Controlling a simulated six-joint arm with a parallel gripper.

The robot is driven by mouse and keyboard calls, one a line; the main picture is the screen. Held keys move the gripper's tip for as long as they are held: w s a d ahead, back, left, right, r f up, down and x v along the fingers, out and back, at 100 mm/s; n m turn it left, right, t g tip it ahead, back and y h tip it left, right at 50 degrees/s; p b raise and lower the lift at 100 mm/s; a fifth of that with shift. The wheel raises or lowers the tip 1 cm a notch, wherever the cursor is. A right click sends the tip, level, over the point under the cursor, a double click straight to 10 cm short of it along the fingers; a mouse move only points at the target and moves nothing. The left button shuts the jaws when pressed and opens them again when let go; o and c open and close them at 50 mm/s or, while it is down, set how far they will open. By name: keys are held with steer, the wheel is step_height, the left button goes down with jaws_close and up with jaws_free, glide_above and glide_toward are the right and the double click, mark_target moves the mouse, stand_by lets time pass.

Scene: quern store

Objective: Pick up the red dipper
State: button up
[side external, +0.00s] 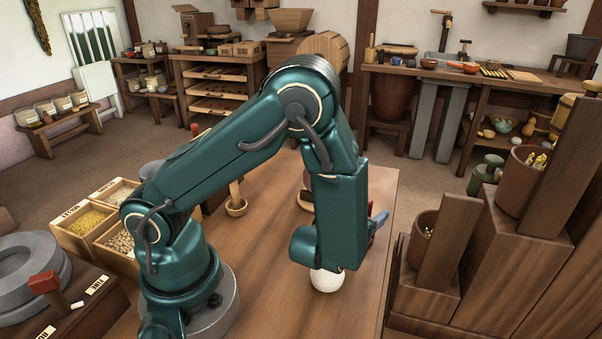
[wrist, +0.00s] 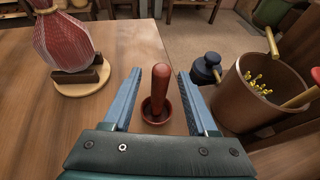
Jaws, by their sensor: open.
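The red dipper (wrist: 160,88) stands upright in the wrist view, with a thick rounded handle rising from a small red bowl on the wooden table. My gripper (wrist: 160,73) has its two blue fingers spread apart, one on each side of the handle as seen from the wrist. Nothing is gripped. I cannot tell whether the fingertips are level with the handle or short of it. In the side external view, the gripper (side external: 378,221) shows only partly behind my forearm, and I cannot make out the red dipper there.
A red striped bundle (wrist: 64,40) on a round stand is left of the dipper. A brown pot (wrist: 236,92) with yellow-green bits stands close on the right. A pale wooden dipper (side external: 236,203) and a white round object (side external: 326,281) are on the table (side external: 270,255).

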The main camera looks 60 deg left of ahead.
steer(key=shift+x, duration=1.45)
jaws_close()
steer(key=shift+r, duration=0.15)
